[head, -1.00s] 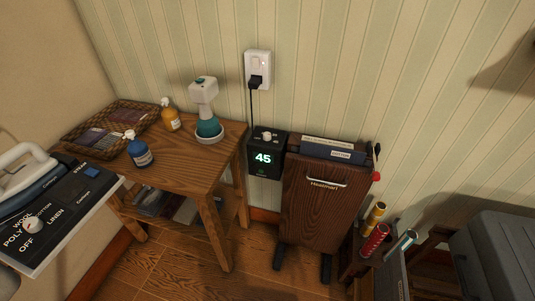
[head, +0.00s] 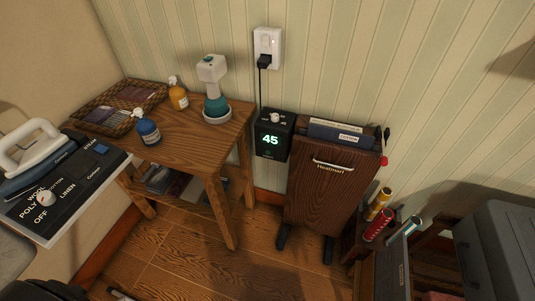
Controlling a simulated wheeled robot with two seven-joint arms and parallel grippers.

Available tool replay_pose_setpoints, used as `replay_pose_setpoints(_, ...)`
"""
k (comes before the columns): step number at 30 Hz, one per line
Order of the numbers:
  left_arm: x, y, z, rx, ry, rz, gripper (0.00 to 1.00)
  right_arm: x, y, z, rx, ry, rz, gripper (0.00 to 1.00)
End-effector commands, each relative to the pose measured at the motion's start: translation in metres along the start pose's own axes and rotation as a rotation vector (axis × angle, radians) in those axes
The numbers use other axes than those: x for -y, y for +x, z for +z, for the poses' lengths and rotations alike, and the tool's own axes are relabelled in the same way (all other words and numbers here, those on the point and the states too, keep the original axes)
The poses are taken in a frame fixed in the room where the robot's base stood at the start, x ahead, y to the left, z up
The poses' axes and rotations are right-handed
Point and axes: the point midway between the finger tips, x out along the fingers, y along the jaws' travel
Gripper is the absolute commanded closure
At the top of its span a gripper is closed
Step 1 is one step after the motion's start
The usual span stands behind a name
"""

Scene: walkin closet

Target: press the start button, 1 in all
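A wooden trouser press (head: 325,195) stands upright against the wall, with a handle bar on its front. A black control box (head: 272,150) at its upper left shows a lit green "45" and has a pale round knob (head: 275,118) on top. A small, faint green mark shows below the digits. I cannot make out which part is the start button. Neither gripper can be made out. A dark shape, which may be part of my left arm, shows at the bottom left edge, well away from the control box.
A wooden side table (head: 190,135) holds a steamer (head: 214,95), blue bottle (head: 146,130), amber bottle (head: 178,95) and basket (head: 118,108). An iron (head: 35,160) sits at left on a dark panel (head: 65,195). A wall outlet (head: 268,48) holds a plug. Colored tubes stand at right.

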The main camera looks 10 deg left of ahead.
Motion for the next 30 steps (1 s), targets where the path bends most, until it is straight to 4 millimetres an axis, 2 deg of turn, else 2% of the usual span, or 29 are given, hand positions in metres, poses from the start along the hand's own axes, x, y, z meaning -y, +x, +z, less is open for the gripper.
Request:
replay_pose_setpoints(1, 0.0001, 0.0000, 0.0001, 0.000, 0.000, 0.000, 0.72, 0.0001, 0.0000, 0.0001, 0.000, 0.000, 0.000, 0.50)
replay_pose_setpoints(3, 0.0001, 0.0000, 0.0001, 0.000, 0.000, 0.000, 0.98, 0.0001, 0.0000, 0.0001, 0.000, 0.000, 0.000, 0.50)
replay_pose_setpoints(4, 0.0001, 0.0000, 0.0002, 0.000, 0.000, 0.000, 1.00, 0.0001, 0.0000, 0.0001, 0.000, 0.000, 0.000, 0.50)
replay_pose_setpoints(30, 0.0003, 0.0000, 0.0006, 0.001, 0.000, 0.000, 1.00, 0.0002, 0.0000, 0.0004, 0.001, 0.000, 0.000, 0.50)
